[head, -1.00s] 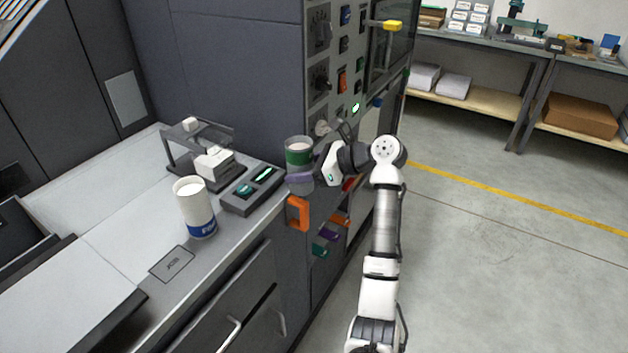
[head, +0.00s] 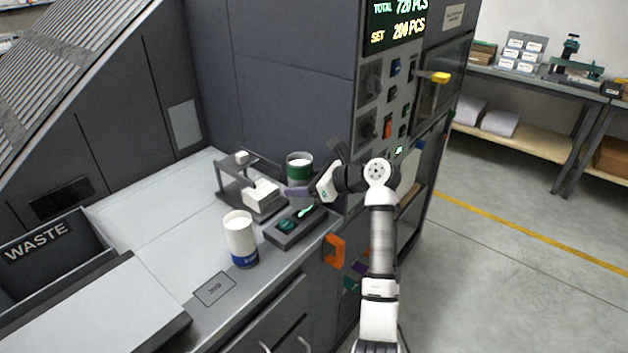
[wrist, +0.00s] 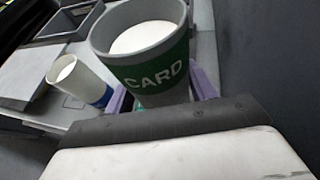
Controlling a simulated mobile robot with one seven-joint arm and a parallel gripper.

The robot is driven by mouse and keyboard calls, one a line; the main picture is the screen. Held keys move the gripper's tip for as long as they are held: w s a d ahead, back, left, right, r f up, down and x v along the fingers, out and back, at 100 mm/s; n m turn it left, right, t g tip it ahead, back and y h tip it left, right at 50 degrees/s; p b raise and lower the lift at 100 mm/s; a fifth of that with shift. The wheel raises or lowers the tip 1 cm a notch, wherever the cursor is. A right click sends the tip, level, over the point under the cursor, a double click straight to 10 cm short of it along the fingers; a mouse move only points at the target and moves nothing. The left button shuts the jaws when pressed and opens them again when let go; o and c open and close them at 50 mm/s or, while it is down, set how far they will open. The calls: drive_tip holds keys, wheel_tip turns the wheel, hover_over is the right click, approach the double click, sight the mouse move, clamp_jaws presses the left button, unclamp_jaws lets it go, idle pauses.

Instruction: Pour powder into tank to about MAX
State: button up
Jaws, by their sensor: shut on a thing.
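The fingers show on both sides of the cup in the wrist view (wrist: 162,97). A white cup with a blue band (head: 240,240) stands upright on the counter, white inside. I cannot make out a tank or a MAX mark.
A dark unit with a green-lit display (head: 302,226) lies on the counter. A small grey stand with white blocks (head: 252,192) is behind it. A WASTE bin (head: 48,248) is at left. The control panel (head: 392,100) rises on the right. Orange, purple and green parts hang off the counter front.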

drive_tip(key=shift+g+h, duration=0.6)
drive_tip(key=shift+h, duration=0.3)
drive_tip(key=a, duration=0.2)
drive_tip(key=w+a, duration=0.1)
drive_tip(key=a, duration=0.1)
drive_tip(key=w+a, duration=0.1)
drive_tip(key=a, duration=0.1)
drive_tip(key=shift+r, duration=0.25)
drive_tip(key=shift+a+r+m+g+h, duration=0.1)
drive_tip(key=shift+r+m+g+h, duration=0.4)
drive_tip(key=shift+h, duration=0.6)
